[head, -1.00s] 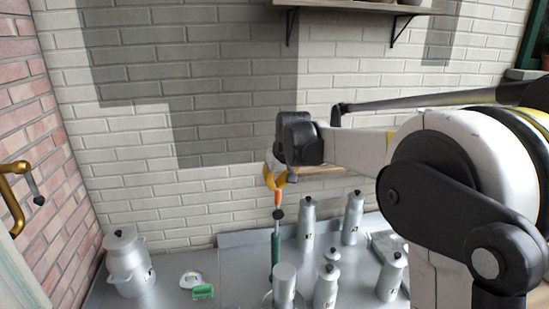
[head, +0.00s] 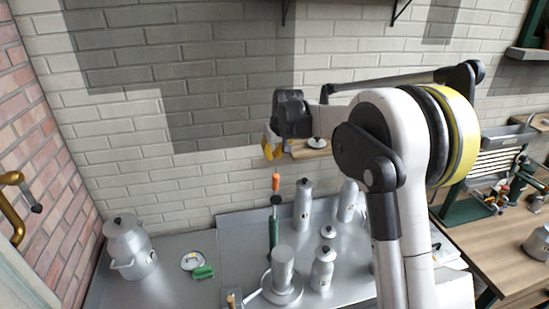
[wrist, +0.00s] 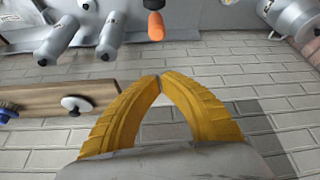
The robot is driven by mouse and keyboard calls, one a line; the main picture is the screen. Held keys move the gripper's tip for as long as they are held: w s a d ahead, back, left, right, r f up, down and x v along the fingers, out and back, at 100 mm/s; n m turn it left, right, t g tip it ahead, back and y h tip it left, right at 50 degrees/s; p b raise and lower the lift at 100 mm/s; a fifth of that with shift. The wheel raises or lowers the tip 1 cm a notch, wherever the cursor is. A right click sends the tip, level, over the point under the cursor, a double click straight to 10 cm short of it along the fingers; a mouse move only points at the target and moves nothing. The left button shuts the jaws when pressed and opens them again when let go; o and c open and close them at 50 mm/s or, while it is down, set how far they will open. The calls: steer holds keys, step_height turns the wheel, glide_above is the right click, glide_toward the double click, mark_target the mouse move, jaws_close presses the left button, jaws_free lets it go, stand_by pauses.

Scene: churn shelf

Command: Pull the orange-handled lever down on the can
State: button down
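The lever is a green upright shaft (head: 273,235) with a dark joint and an orange handle (head: 276,182) at its top. It stands behind a grey metal can (head: 283,268) on a round base; whether it joins that can is hidden. My gripper (head: 271,155), with yellow fingers, is above the orange handle in the head view, with a gap between them. In the wrist view my gripper (wrist: 160,77) has its fingertips together with nothing between them. The orange handle (wrist: 155,25) is beyond the tips there, apart from them.
Several grey bottle-shaped cans, such as one (head: 323,268), stand right of the lever. A large lidded churn (head: 130,250) and a green-handled brush (head: 203,272) are at left. A wooden shelf (head: 310,150) is on the brick wall beside my gripper. A wooden bench (head: 510,262) is at right.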

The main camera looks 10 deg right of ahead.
step_height(320, 180, down, 7)
steer(key=p, duration=0.2)
steer(key=shift+s, duration=0.2)
steer(key=shift+d, duration=0.1)
steer(key=shift+s+f, duration=0.1)
steer(key=shift+s, duration=0.05)
